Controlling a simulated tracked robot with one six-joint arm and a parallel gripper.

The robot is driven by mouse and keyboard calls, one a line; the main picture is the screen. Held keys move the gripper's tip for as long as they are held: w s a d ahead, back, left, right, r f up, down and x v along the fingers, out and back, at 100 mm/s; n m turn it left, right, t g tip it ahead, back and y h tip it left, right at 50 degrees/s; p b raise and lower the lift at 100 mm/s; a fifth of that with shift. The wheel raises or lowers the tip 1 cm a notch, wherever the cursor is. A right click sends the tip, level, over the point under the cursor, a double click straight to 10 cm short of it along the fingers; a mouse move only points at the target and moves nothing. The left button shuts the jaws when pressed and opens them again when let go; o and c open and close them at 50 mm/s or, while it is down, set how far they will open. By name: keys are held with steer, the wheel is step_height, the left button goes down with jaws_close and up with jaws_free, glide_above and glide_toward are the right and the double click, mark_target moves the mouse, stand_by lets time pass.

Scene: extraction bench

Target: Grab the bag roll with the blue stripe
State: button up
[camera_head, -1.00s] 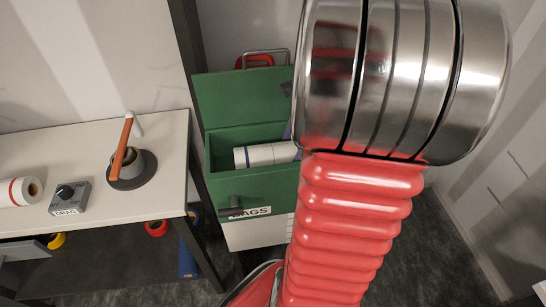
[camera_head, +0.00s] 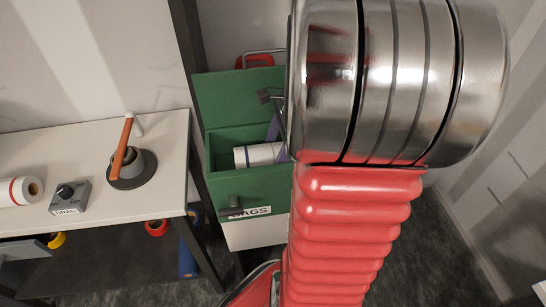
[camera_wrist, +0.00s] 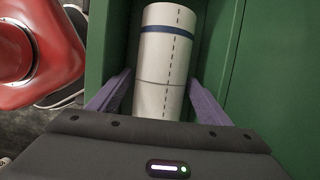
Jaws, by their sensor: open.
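The bag roll with the blue stripe (camera_head: 258,155) is white and lies in the open green BAGS drawer (camera_head: 240,187). In the wrist view the roll (camera_wrist: 166,60) runs away from me, its blue band near the far end and a dashed line along it. My gripper (camera_wrist: 160,78) is open, with one purple finger on each side of the roll. Whether the fingers touch it I cannot tell. In the head view a purple finger shows by the roll's right end; my arm hides the rest.
A bench at left holds a roll with a red stripe (camera_head: 22,190), a DRAG knob box (camera_head: 70,198) and a round grey holder with an orange-handled tool (camera_head: 128,150). Green drawer walls (camera_wrist: 218,45) stand close on both sides of the roll.

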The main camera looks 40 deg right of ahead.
steer(key=shift+c, duration=0.4)
steer(key=c, duration=1)
steer(key=shift+o, duration=0.2)
steer(key=shift+r, duration=0.1)
